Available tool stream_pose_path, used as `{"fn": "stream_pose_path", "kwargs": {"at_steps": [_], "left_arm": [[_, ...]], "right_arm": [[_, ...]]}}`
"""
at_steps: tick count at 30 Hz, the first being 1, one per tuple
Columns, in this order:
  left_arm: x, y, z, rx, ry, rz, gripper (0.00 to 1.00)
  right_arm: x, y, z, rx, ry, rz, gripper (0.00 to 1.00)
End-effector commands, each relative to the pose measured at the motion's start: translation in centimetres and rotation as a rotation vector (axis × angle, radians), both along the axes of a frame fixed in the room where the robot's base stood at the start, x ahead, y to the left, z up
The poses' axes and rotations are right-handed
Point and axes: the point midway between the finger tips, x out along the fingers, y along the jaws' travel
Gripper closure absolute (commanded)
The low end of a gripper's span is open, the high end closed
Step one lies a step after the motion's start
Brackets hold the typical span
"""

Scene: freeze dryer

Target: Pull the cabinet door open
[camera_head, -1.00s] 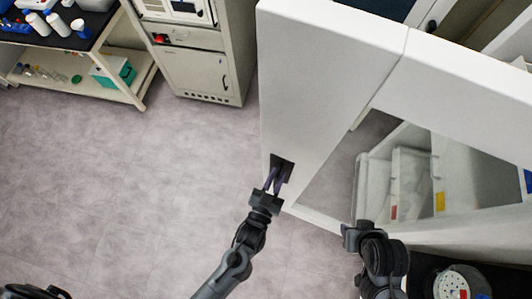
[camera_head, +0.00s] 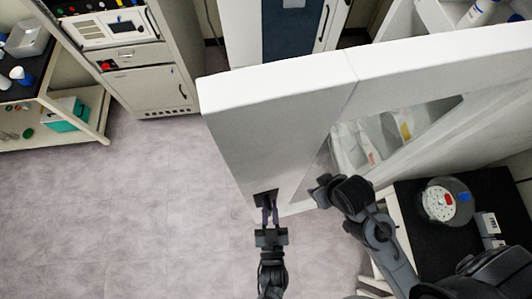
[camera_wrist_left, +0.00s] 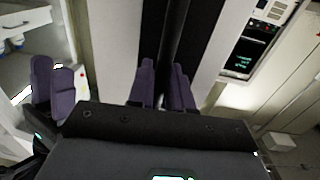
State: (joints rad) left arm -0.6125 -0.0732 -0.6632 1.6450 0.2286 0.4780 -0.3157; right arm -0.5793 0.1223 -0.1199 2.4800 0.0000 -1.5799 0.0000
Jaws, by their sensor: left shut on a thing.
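The cabinet door (camera_head: 272,115) is a tall white panel with a window-like opening, seen from above. Its dark handle (camera_head: 265,198) is low on the left part of the panel. My left gripper (camera_head: 270,217) reaches up from below and is shut on the handle. In the left wrist view its purple fingers (camera_wrist_left: 163,88) sit at a long black handle bar (camera_wrist_left: 174,40). My right gripper (camera_head: 322,190) is close to the door, right of the handle. Its fingers are hard to make out, so I cannot tell its opening. I cannot tell how far the door stands open.
Clear containers (camera_head: 375,140) show through the opening. A black-topped table (camera_head: 410,205) with a round device (camera_head: 447,200) stands at the right. A grey equipment cabinet (camera_head: 147,75) and a shelf unit (camera_head: 85,130) stand at the back left. The floor (camera_head: 150,210) at left is clear.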

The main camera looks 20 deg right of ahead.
Motion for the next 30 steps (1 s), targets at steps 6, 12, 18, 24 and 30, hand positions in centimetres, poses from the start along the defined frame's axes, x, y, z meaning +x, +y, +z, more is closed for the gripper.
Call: {"fn": "stream_pose_path", "kwargs": {"at_steps": [6,12,18,24,30], "left_arm": [[-0.1,0.0,-0.3,0.003,0.004,-0.002,1.00],[-0.1,0.0,-0.2,0.002,0.003,-0.001,0.65],[-0.1,0.0,-0.1,0.001,0.002,-0.001,0.65],[-1.2,0.4,-0.3,0.002,0.003,-0.002,0.65],[-4.1,1.3,-0.5,0.002,0.006,-0.002,0.65]], "right_arm": [[0.0,-0.1,-0.1,-0.002,0.000,0.001,0.57],[0.0,0.0,-0.1,-0.002,0.001,0.002,0.57],[0.0,0.0,0.0,0.000,0.001,0.000,0.57],[0.0,0.1,-0.4,0.003,0.000,-0.002,0.57],[0.0,0.1,-1.3,0.005,0.001,-0.004,0.57]]}}
